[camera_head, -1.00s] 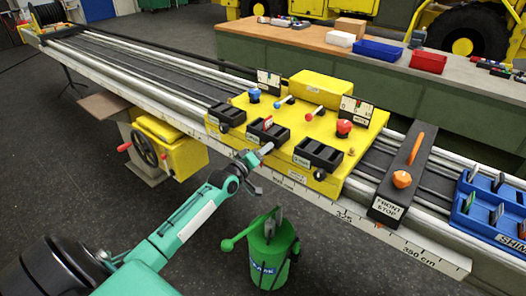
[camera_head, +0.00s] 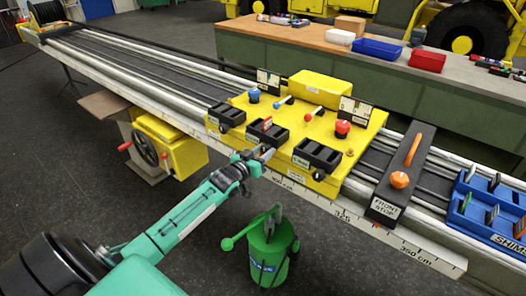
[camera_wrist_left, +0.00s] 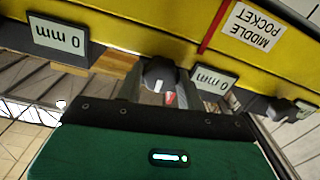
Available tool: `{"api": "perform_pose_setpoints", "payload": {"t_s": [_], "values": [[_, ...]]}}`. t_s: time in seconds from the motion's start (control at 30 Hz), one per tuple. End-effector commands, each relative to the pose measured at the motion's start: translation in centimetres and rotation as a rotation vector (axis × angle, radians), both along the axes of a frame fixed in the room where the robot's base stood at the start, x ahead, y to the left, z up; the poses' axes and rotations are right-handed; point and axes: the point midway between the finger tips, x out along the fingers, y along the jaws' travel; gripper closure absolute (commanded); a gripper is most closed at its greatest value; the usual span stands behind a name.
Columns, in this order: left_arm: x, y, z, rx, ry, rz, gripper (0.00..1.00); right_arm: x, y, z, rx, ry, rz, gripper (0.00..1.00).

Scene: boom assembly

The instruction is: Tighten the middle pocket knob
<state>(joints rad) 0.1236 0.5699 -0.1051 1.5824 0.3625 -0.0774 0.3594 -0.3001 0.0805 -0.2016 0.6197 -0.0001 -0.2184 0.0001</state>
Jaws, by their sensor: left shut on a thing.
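The yellow carriage (camera_head: 345,135) carries three black pockets along its front edge. The middle pocket (camera_head: 268,131) is a black slotted block with a small red piece on it. In the left wrist view, the dark middle pocket knob (camera_wrist_left: 159,74) sits on the carriage's front face, near the "MIDDLE POCKET" label (camera_wrist_left: 253,25). My left gripper (camera_head: 264,153) is at this front face, below the middle pocket. Its fingers (camera_wrist_left: 157,88) are shut around the knob, one on each side. In the head view the gripper hides the knob. My right gripper is out of view.
The left pocket knob (camera_head: 224,128) and right pocket knob (camera_head: 319,174) flank the middle one. A black "FRONT STOP" bar (camera_head: 402,170) crosses the rail to the right. A green bucket (camera_head: 268,255) stands on the floor below. A blue shim tray (camera_head: 480,240) is far right.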

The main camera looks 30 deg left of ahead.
Motion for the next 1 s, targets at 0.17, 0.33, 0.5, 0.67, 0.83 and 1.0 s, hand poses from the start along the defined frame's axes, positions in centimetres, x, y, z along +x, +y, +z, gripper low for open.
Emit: {"api": "perform_pose_setpoints", "payload": {"t_s": [0.17, 0.33, 0.5, 0.67, 0.83, 1.0], "values": [[-0.07, -0.07, -0.31, 0.041, 0.003, -0.001, 0.85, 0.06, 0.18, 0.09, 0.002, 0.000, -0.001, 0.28], [-0.07, -0.06, -0.33, 0.054, 0.002, -0.001, 0.85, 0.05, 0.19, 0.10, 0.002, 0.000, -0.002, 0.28], [-0.07, -0.06, -0.32, 0.055, 0.002, 0.000, 0.85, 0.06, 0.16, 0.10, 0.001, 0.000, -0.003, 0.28], [-0.07, -0.05, -0.33, 0.054, 0.002, 0.000, 0.60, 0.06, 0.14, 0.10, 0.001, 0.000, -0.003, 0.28], [-0.05, -0.04, -0.22, 0.054, 0.000, -0.001, 0.41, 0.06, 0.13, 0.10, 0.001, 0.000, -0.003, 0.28], [-0.03, -0.02, -0.12, 0.053, -0.002, 0.000, 0.41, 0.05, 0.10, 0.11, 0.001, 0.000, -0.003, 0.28]]}}
